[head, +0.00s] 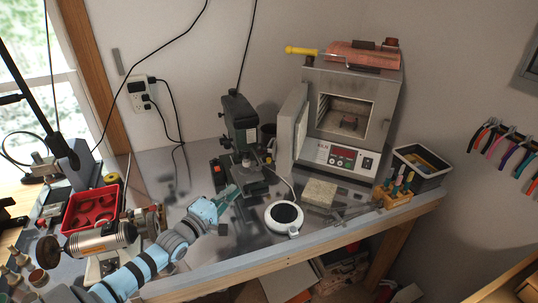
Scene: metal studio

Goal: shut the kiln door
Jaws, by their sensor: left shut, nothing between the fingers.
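The kiln (362,84) is a grey box at the back right of the bench, with a control panel below its chamber. Its door (290,124) is hinged on the left and stands open, swung out toward the front. The chamber (348,116) shows, with a small dark object inside. My left gripper (232,192) is shut and empty, low over the bench in front of the drill press, to the left of the door and apart from it. My right gripper is not in view.
A small drill press (242,130) stands left of the door. A black bin (422,170) is at the right. A red tray (92,208) is at the left.

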